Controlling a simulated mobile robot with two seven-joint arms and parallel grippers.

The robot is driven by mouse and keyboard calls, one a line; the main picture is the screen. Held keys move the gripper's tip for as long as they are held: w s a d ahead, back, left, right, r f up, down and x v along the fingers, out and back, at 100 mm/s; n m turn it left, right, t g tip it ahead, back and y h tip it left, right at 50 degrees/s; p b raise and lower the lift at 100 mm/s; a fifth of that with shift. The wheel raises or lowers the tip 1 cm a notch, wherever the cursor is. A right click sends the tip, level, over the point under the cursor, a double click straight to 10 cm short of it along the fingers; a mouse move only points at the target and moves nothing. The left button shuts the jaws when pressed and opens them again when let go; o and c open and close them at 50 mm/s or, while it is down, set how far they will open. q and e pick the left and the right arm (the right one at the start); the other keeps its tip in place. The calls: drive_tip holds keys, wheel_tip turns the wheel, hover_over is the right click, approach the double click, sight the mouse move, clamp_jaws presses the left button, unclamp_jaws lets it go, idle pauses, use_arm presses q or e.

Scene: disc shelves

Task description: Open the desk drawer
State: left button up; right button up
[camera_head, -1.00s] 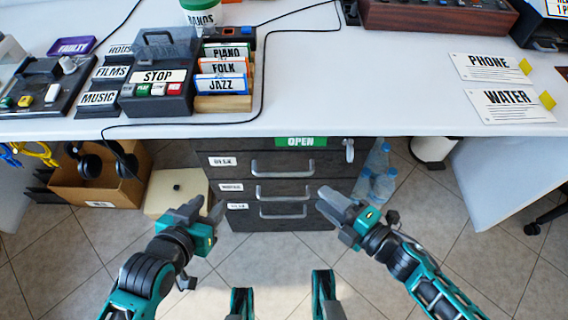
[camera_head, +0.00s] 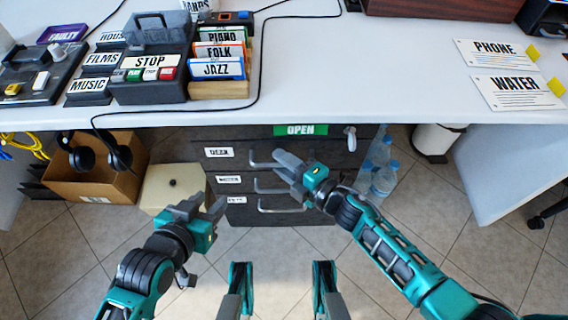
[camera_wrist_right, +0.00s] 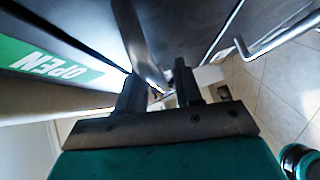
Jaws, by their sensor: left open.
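The desk drawer (camera_head: 235,163) is the top drawer of the dark cabinet under the table, and it is shut. A label that seems to read DESK is on its left side. Its metal handle (camera_head: 257,164) is partly hidden behind my right gripper (camera_head: 283,166), which is at the handle's right part. In the right wrist view the right gripper (camera_wrist_right: 158,90) has its fingers apart, and the handle bar (camera_wrist_right: 142,45) shows between and beyond them; contact cannot be told. My left gripper (camera_head: 204,207) is open and empty, in front and left of the cabinet.
Two lower drawers with handles (camera_head: 270,185) lie below, both shut. A green OPEN sign (camera_head: 300,130) is above the top drawer. A cream box (camera_head: 172,188) and a cardboard box (camera_head: 95,184) stand left; bottles (camera_head: 384,178) stand right. The floor in front is clear.

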clamp_jaws()
idle(0.3)
idle(0.4)
